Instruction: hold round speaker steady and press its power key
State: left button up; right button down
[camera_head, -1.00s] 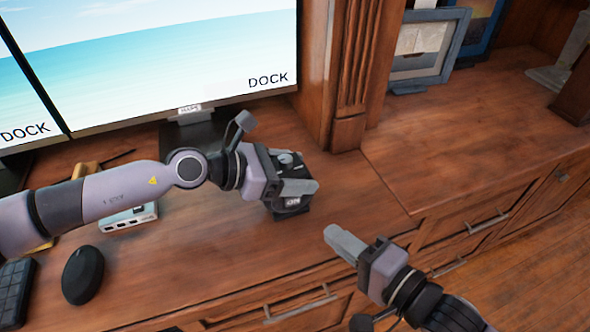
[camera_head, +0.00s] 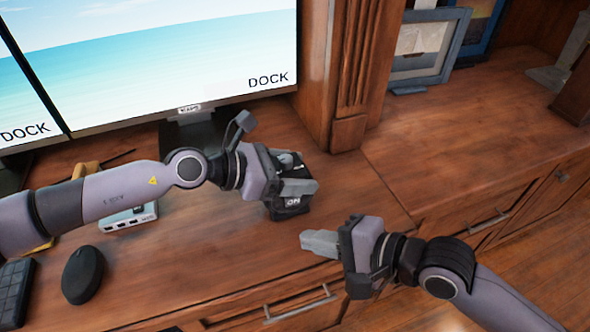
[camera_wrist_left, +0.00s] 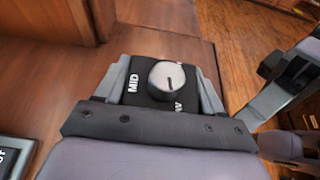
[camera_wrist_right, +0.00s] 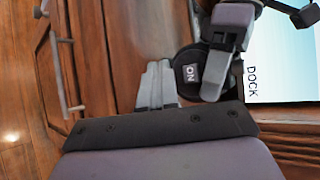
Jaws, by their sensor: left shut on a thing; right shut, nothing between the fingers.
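The round speaker (camera_head: 291,213) is small and black and stands on the wooden desk. Its grey top knob (camera_wrist_left: 166,79) and the word "MID" show in the left wrist view. Its key marked "ON" (camera_wrist_right: 191,72) faces the front, and also shows in the head view (camera_head: 293,201). My left gripper (camera_head: 298,176) is shut on the speaker, one finger on either side, partly hiding its body. My right gripper (camera_head: 319,243) is shut and empty, in front of the speaker and slightly to its right, pointing left, apart from the key.
A monitor (camera_head: 190,60) stands behind, beside a wooden pillar (camera_head: 350,70). A black mouse (camera_head: 83,275), a keyboard (camera_head: 14,290) and a white hub (camera_head: 130,218) lie to the left. Picture frames (camera_head: 422,50) stand at back right. The desk right of the speaker is clear.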

aim_at(279, 208)
jog(key=shift+w+a, duration=0.25)
jog(key=shift+w, duration=0.6)
jog(key=shift+w+a, duration=0.3)
jog(key=shift+w, duration=0.55)
jog(key=shift+w+a, duration=0.25)
jog(key=shift+w, duration=0.6)
jog(key=shift+w, duration=0.1)
jog(key=shift+w+a, duration=0.15)
jog(key=shift+w, duration=0.25)
dwell(0.5)
jog(key=shift+s+d, duration=0.2)
jog(key=shift+s, duration=0.35)
jog(key=shift+s+d, duration=0.3)
jog(key=shift+s, duration=0.65)
jog(key=shift+s+d, duration=0.3)
jog(key=shift+s, duration=0.65)
jog(key=shift+s+d, duration=0.3)
jog(key=shift+s, duration=0.65)
